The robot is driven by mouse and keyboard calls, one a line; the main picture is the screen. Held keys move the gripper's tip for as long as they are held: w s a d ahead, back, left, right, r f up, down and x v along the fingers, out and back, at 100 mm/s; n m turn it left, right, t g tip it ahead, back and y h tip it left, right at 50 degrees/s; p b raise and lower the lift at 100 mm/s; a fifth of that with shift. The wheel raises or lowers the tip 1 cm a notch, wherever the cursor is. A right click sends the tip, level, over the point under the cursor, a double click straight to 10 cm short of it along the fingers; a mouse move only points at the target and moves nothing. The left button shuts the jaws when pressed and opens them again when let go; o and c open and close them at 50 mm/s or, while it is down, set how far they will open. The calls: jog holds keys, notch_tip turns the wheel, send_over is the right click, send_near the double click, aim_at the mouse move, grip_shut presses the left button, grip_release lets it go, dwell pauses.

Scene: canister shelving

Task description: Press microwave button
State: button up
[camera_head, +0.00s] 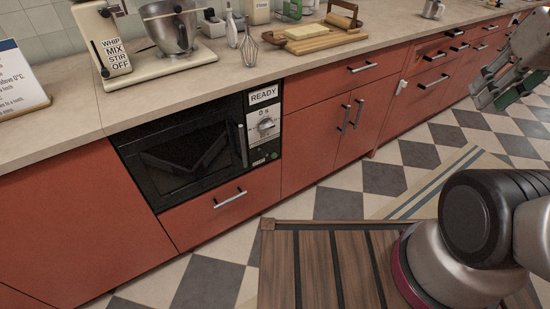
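The black microwave (130,150) is built into the red cabinets left of centre, below the counter, with its door shut. A "READY" label sits at the panel's top. My gripper (490,88) is at the upper right edge, partly cut off, well apart from the microwave. Its grey and green fingers show, but their opening is unclear. I see nothing held.
The counter (225,72) carries a stand mixer (128,52), a whisk (249,47), cutting boards (325,42) and a sign (18,80). Drawer and door handles stick out from the cabinets. My slatted deck and arm fill the lower right. Checkered floor (330,203) lies open before the cabinets.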

grip_shut()
dwell(1.0)
